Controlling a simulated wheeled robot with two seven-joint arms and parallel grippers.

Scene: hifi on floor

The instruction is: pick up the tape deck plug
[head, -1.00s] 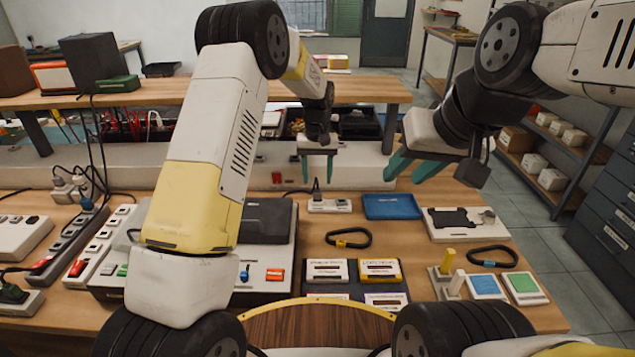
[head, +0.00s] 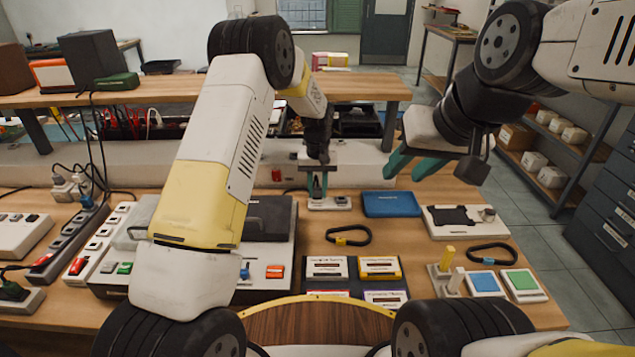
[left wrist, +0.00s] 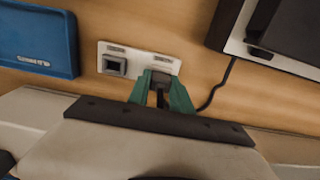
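The tape deck plug (left wrist: 160,77) is a small dark plug at the right-hand place of a white two-place socket plate (left wrist: 113,46). The same plate (head: 337,203) lies on the bench in the head view. My left gripper (head: 317,191) points down at the plate. In the left wrist view its green fingers (left wrist: 160,90) are closed in on both sides of the plug, which they partly hide. A black cable (left wrist: 222,88) runs to the tape deck (left wrist: 275,28). My right gripper (head: 412,166) is open and empty, above the bench at the right.
A blue tray (head: 391,204) lies right of the plate. Carabiners (head: 348,240), cassettes (head: 380,267) and blocks lie in front. The tape deck (head: 270,250) and power strips (head: 70,242) fill the left side. A raised shelf (head: 365,88) stands behind.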

